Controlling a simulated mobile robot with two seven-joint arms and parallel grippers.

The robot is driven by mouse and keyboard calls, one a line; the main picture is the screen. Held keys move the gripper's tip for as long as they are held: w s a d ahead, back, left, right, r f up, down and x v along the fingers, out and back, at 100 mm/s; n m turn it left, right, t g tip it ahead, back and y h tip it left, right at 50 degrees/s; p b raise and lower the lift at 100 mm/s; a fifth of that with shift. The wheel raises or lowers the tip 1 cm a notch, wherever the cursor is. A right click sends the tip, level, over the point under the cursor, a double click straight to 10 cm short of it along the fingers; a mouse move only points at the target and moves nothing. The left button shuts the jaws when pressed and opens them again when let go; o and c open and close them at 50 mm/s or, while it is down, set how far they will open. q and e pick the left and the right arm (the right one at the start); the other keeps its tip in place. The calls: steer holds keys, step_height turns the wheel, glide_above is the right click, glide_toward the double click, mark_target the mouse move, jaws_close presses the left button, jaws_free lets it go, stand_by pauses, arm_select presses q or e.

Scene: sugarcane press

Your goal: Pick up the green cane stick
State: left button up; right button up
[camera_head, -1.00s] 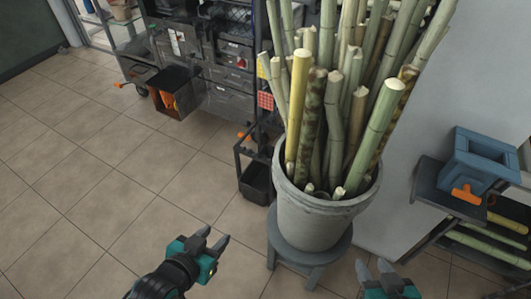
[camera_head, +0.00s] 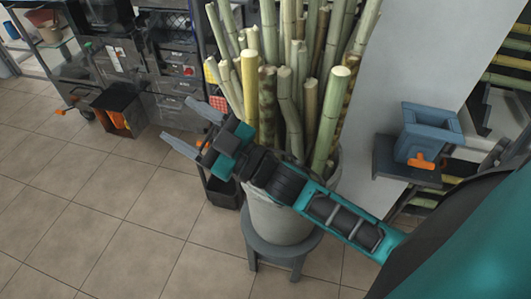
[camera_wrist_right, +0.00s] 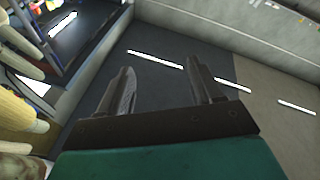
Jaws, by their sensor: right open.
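Several cane sticks stand upright in a grey pot (camera_head: 282,222). A thick pale green cane stick (camera_head: 327,122) is at the front right of the bunch, and a yellow one (camera_head: 249,95) is at the front left. Which green stick is meant, I cannot tell. My right gripper (camera_head: 187,124) is open and empty, left of the bunch. Its arm crosses in front of the pot from the right and hides the lower sticks and part of the rim. In the right wrist view, the open fingers (camera_wrist_right: 162,90) have nothing between them. My left gripper is out of view.
The pot stands on a grey stool (camera_head: 280,250). A blue box-shaped part with an orange piece (camera_head: 428,135) sits on a shelf at right. Dark drawer units (camera_head: 180,75) and a black bin (camera_head: 120,112) stand behind at left. The tiled floor at left is clear.

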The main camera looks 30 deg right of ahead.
steer(key=s+a+r+n+g+y, duration=0.2)
steer(key=a+r+n+g+y, duration=0.1)
steer(key=r+n+g+y, duration=0.3)
steer(key=s+a+r+n+g+y, duration=0.2)
steer(key=a+r+n+g+y, duration=0.15)
steer(key=r+n+y, duration=0.35)
steer(key=s+a+r+n+g+h, duration=0.15)
steer(key=s+n+g, duration=0.25)
steer(key=n+g, duration=0.4)
steer(key=n+t+h, duration=0.2)
steer(key=t+h, duration=0.2)
steer(key=h, duration=2)
glide_toward(270, 71)
steer(key=shift+g+y, duration=0.25)
steer(key=shift+g, duration=0.1)
steer(key=x, duration=0.6)
steer(key=shift+w+d+f+b, duration=0.15)
steer(key=shift+d+b, duration=0.05)
steer(key=shift+b, duration=0.2)
steer(key=shift+x, duration=3.25)
steer(key=shift+w, duration=0.15)
steer(key=c, duration=1)
jaws_close()
